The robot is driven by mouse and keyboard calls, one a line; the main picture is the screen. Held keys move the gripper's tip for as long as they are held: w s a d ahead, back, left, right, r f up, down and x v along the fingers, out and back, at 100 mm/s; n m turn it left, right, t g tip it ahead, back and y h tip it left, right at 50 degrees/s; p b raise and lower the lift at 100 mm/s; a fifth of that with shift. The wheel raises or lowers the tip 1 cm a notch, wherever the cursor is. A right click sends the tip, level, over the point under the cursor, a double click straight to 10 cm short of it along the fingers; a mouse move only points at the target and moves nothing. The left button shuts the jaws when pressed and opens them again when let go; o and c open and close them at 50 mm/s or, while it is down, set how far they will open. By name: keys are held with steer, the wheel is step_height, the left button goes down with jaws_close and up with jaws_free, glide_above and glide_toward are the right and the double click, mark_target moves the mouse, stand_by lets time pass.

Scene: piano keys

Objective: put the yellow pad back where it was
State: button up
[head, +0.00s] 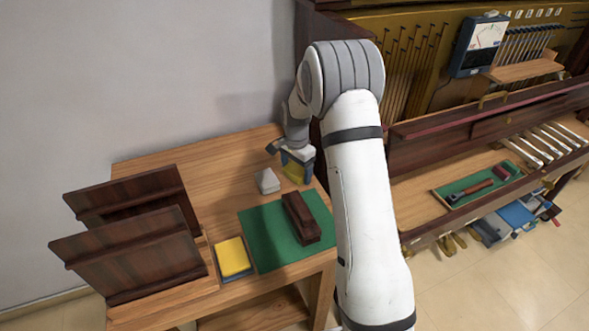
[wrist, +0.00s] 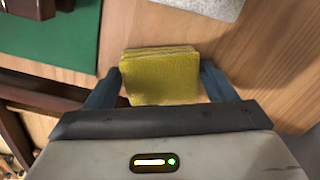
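A yellow pad (wrist: 160,78) is between the two dark blue fingers of my gripper (wrist: 161,68) in the wrist view. The fingertips are at its left and right edges, and the gripper looks shut on it. In the head view my gripper (head: 296,163) is low over the back right of the wooden table, with the yellow pad (head: 294,173) below it. I cannot tell whether the pad touches the table. Another yellow pad (head: 232,257) lies on a blue one (head: 239,277) at the table's front, left of the green mat.
A grey-white block (head: 267,181) stands just left of my gripper. A dark wooden block (head: 300,218) lies on the green mat (head: 262,248). Dark wooden racks (head: 130,255) stand at the left. The piano (head: 440,140) is close on the right. Bare table (head: 215,170) shows at the back left.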

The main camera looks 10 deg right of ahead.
mark_target(296, 170)
steer(key=shift+o, duration=1)
step_height(296, 170, up, 12)
steer(key=s+r+n+t, duration=0.1)
steer(key=s+r+n, duration=0.25)
steer(key=s, duration=0.45)
steer(key=s+r+n, duration=0.2)
steer(key=s+r, duration=0.3)
steer(key=s, duration=0.2)
steer(key=s+n+t, duration=0.1)
steer(key=s+n, duration=0.5)
steer(key=s, duration=1.1)
steer(key=shift+s+f, duration=0.25)
steer(key=shift+s, duration=0.05)
steer(key=shift+a, duration=0.1)
step_height(296, 170, up, 3)
steer(key=p, duration=0.3)
steer(key=shift+r+t, duration=0.2)
steer(key=shift+t, duration=0.1)
